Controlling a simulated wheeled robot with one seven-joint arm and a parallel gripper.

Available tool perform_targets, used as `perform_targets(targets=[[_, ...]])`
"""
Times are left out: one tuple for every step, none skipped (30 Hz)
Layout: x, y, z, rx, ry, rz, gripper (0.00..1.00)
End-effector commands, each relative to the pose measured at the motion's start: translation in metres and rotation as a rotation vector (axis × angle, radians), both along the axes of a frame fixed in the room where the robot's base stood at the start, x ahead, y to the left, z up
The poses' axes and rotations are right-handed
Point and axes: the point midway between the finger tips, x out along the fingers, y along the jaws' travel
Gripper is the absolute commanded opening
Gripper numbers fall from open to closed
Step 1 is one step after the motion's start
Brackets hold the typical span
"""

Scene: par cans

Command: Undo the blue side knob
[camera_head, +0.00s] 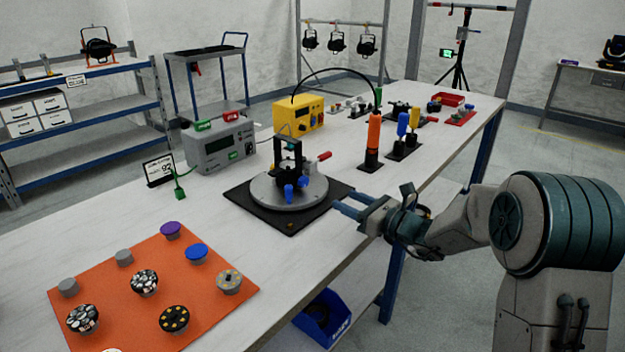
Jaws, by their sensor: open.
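A black upright fixture (289,153) stands on a round grey turntable (264,198) in the middle of the bench. Two small blue knob shapes show low on the fixture: one at its front (289,192) and one on its right side (304,182). I cannot tell for sure which is the side knob. A red handle (324,156) sticks out to the fixture's right. My gripper (339,204) is open and empty. It is right of the fixture, apart from the blue knobs, with its fingers pointing left towards them.
A black mat (291,226) lies under the turntable. A grey meter box (218,147) and a yellow case (299,117) stand behind. An orange tool (374,133) stands upright to the right. An orange mat (125,262) with several round caps lies at front left.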

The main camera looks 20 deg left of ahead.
Motion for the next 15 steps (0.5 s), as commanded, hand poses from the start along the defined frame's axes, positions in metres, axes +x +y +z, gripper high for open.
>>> perform_targets(targets=[[0.002,0.008,-0.002,-0.001,0.0,0.004,0.5],[0.004,0.012,-0.002,-0.001,-0.001,0.003,0.5],[0.006,0.019,-0.002,-0.001,-0.002,0.004,0.5],[0.009,0.024,-0.002,-0.002,-0.002,0.004,0.5],[0.012,0.03,-0.002,-0.002,-0.002,0.003,0.5],[0.015,0.038,-0.002,-0.001,-0.001,0.004,0.5],[0.017,0.044,-0.002,-0.001,-0.001,0.004,0.5],[0.02,0.05,-0.002,-0.002,-0.001,0.003,0.5],[0.023,0.059,-0.002,-0.002,-0.002,0.005,0.5],[0.026,0.065,-0.002,-0.003,-0.002,0.004,0.5],[0.028,0.071,-0.002,-0.002,-0.002,0.004,0.5],[0.032,0.078,-0.001,-0.002,-0.002,0.004,0.5],[0.034,0.083,-0.002,-0.002,-0.001,0.004,0.5],[0.036,0.088,-0.002,-0.002,-0.001,0.004,0.5],[0.038,0.094,-0.002,-0.003,-0.002,0.004,0.5]])
